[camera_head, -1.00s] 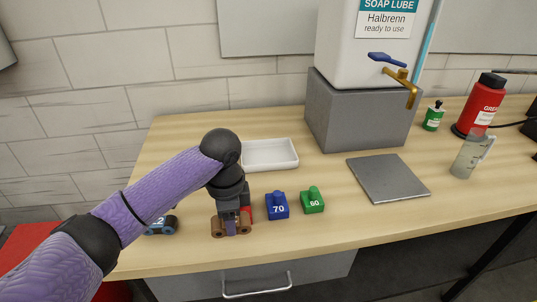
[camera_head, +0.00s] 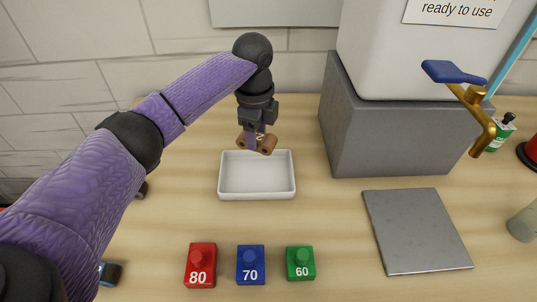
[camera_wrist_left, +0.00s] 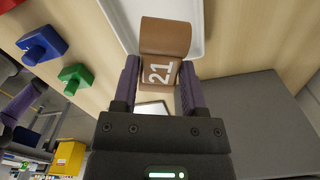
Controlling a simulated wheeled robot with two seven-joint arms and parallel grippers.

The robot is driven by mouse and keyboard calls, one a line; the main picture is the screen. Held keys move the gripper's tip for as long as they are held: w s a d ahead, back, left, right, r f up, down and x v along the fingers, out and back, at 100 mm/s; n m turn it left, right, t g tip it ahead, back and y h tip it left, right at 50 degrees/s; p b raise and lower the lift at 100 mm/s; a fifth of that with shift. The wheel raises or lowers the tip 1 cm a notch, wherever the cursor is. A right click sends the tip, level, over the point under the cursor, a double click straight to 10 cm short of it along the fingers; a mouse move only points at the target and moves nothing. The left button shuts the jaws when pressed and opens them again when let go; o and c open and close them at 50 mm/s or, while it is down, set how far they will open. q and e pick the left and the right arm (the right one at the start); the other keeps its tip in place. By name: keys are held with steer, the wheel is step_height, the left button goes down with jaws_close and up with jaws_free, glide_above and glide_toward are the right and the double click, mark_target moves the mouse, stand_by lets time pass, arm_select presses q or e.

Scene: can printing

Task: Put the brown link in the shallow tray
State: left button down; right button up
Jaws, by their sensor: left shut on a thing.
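My left gripper (camera_head: 256,135) is shut on the brown link (camera_head: 266,145), which has rounded ends. In the left wrist view the link (camera_wrist_left: 165,38) sits between the two fingers of the gripper (camera_wrist_left: 160,88) and bears the number 21. The white shallow tray (camera_head: 257,195) lies on the table in the head view and looks empty. The link is held up above the table, over the tray's back edge in the picture. Part of the tray's rim (camera_wrist_left: 196,45) shows beside the link in the wrist view. My right gripper is not in view.
Red 80 (camera_head: 200,266), blue 70 (camera_head: 250,265) and green 60 (camera_head: 300,263) blocks stand in front of the tray. A grey block (camera_head: 385,130) under a white container (camera_head: 425,50) with a tap stands right of it. A flat grey plate (camera_head: 415,231) lies farther right.

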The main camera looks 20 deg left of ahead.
mark_target(257, 177)
arm_select(q)
steer(key=f+b, duration=0.1)
steer(key=f, duration=0.2)
steer(key=f+b, duration=0.1)
steer(key=f, duration=0.2)
steer(key=f+b, duration=0.1)
steer(key=f, duration=0.2)
steer(key=shift+s+f, duration=0.1)
steer(key=shift+s, duration=0.25)
steer(key=shift+f, duration=0.3)
steer(key=shift+r, duration=0.15)
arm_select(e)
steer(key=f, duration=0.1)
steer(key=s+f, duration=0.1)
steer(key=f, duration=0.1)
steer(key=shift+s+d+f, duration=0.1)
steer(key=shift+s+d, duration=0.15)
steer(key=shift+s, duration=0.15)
arm_select(q)
steer(key=shift+c, duration=0.7)
jaws_free()
step_height(257, 177, up, 12)
steer(key=p, duration=0.4)
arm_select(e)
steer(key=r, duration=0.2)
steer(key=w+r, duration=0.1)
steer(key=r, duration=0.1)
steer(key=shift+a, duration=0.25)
